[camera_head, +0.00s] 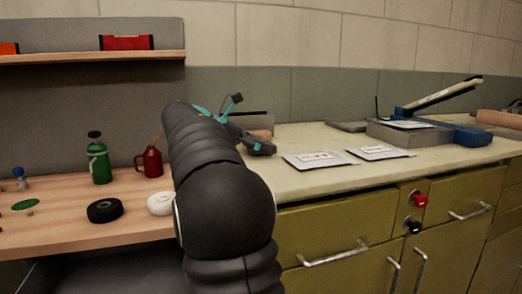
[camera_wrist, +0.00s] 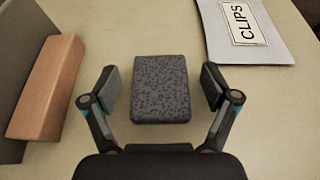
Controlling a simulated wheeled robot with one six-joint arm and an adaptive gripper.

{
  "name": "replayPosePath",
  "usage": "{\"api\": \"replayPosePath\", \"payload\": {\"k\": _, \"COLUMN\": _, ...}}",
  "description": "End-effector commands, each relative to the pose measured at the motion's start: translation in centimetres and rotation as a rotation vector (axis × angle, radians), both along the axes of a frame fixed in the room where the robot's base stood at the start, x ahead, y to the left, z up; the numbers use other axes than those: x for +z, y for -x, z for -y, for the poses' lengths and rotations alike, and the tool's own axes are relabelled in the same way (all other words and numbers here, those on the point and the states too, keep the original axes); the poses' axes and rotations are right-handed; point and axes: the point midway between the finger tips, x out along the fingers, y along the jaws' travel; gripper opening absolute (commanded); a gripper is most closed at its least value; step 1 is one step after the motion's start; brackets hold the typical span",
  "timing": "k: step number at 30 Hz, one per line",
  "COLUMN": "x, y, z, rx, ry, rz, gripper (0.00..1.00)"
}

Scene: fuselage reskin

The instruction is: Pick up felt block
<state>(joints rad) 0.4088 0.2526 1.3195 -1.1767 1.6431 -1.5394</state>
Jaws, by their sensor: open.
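The felt block (camera_wrist: 160,88) is a dark grey speckled rectangular block lying on the pale worktop. In the wrist view it lies between the two fingers of my gripper (camera_wrist: 160,90), with a gap on each side. My gripper is open and empty, with its fingers apart from the block. In the head view my gripper (camera_head: 258,145) is over the left part of the worktop, partly behind my arm. I cannot make out the felt block there.
A reddish-brown block (camera_wrist: 48,88) lies left of the felt block, beside a grey panel. A pouch labelled CLIPS (camera_wrist: 247,28) lies at upper right. In the head view, two labelled pouches (camera_head: 320,160) and a blue lever tool (camera_head: 475,137) are on the worktop (camera_head: 300,185).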

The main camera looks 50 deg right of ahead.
Motion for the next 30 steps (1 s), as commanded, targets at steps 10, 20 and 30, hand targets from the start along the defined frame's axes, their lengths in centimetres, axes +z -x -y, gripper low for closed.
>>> {"api": "replayPosePath", "payload": {"k": 10, "x": 0.0, "y": 0.0, "z": 0.0, "rx": 0.0, "ry": 0.0, "rz": 0.0, "gripper": 0.33}}
{"api": "replayPosePath", "payload": {"k": 20, "x": 0.3, "y": 0.0, "z": 0.0, "rx": 0.0, "ry": 0.0, "rz": 0.0, "gripper": 0.28}}
{"api": "replayPosePath", "payload": {"k": 30, "x": 4.6, "y": 0.0, "z": 0.0, "rx": -0.001, "ry": 0.002, "rz": 0.004, "gripper": 0.28}}
